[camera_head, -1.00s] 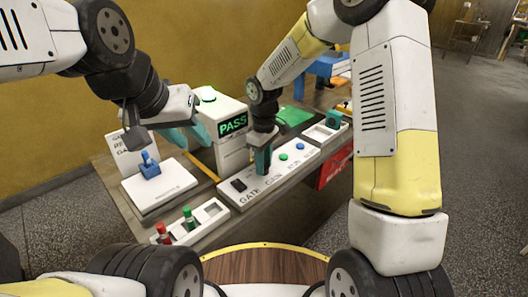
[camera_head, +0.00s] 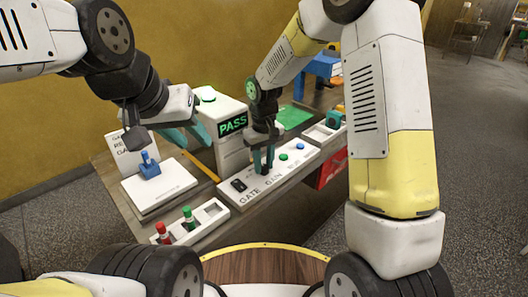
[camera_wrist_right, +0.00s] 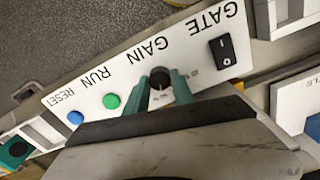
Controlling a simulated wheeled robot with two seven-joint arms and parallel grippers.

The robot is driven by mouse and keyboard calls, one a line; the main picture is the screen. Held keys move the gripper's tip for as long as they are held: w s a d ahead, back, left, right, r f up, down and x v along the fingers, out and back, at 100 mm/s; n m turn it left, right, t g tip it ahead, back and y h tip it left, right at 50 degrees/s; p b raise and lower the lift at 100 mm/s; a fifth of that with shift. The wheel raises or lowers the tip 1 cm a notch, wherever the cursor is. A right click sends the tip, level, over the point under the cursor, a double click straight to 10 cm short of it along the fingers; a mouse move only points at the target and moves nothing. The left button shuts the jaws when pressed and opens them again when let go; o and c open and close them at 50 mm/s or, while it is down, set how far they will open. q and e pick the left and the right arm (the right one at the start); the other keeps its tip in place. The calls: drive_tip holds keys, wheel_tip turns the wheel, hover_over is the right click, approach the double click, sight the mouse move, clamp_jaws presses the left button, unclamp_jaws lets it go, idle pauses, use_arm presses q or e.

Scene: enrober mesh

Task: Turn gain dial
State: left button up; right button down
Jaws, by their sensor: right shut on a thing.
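The gain dial (camera_wrist_right: 160,77) is a dark round knob on a white control panel (camera_wrist_right: 60,97), under the word GAIN in the right wrist view. My right gripper (camera_wrist_right: 164,82) has its two teal fingers on either side of the dial, closed on it.
The panel also bears a black gate switch (camera_wrist_right: 223,49), a green run button (camera_wrist_right: 111,101) and a blue reset button (camera_wrist_right: 75,117). A box with a green PASS display (camera_head: 232,124) stands behind. A blue-handled device (camera_head: 149,167) and a tray (camera_head: 215,217) with red and green pieces are left.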

sight(264, 167)
drive_tip(key=c, duration=1.1)
unclamp_jaws()
drive_tip(key=shift+r, duration=0.1)
wheel_tip(264, 167, up, 8)
drive_tip(key=shift+f, duration=0.25)
drive_tip(key=shift+r, duration=0.1)
